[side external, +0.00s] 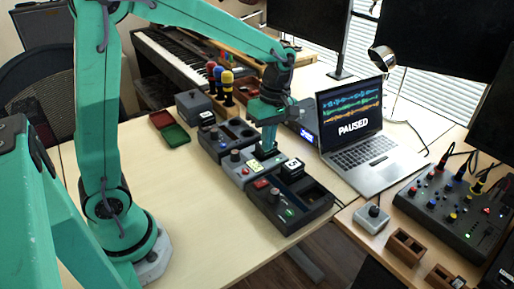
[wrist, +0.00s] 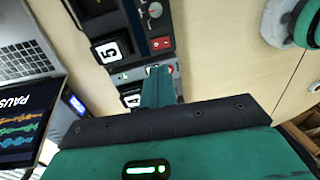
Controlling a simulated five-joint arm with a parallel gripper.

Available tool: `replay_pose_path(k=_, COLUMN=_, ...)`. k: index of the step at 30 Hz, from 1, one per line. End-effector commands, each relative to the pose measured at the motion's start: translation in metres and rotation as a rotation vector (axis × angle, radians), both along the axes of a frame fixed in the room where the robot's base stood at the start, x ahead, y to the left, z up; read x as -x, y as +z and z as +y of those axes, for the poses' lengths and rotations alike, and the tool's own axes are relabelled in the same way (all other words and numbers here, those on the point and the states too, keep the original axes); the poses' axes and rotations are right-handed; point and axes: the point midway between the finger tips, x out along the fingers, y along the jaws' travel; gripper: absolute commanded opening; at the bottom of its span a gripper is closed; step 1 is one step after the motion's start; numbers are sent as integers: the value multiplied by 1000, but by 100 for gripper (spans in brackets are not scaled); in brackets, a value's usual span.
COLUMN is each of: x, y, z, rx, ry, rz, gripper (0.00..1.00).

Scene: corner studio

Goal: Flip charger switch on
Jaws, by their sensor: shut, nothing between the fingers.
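Three boxes stand in a row on the table: a dark front box (side external: 290,214), a light grey middle box (side external: 236,168) and a dark back box (side external: 217,151). The front box has a red switch (side external: 260,183), a knob, a small green light and a numbered black block (side external: 291,168) in a bay. In the wrist view the red switch (wrist: 160,43) and the block marked 5 (wrist: 110,50) show near the top. I cannot tell for sure which box is the charger. My gripper (side external: 267,150) is shut and empty, pointing down over the middle box; its fingers (wrist: 156,72) hide part of it.
An open laptop (side external: 367,155) reading PAUSED stands to the right. A red and green case (side external: 170,129), a grey box (side external: 194,107) and coloured microphones (side external: 226,85) are behind. A mixer (side external: 455,212) is at far right. The table left of the boxes is clear.

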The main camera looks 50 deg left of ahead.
Motion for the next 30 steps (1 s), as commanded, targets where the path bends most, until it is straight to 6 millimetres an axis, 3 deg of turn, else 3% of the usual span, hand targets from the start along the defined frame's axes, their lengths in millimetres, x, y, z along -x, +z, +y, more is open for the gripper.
replay_pose_path(k=3, x=-2, y=17, z=0, rx=0, ry=0, rz=-3, gripper=0)
replay_pose_path(k=10, x=-4, y=33, z=0, rx=0, ry=0, rz=0, gripper=0)
replay_pose_path(k=22, x=-4, y=35, z=0, rx=0, ry=0, rz=0, gripper=0)
replay_pose_path(k=30, x=10, y=35, z=1, rx=0, ry=0, rz=2, gripper=0)
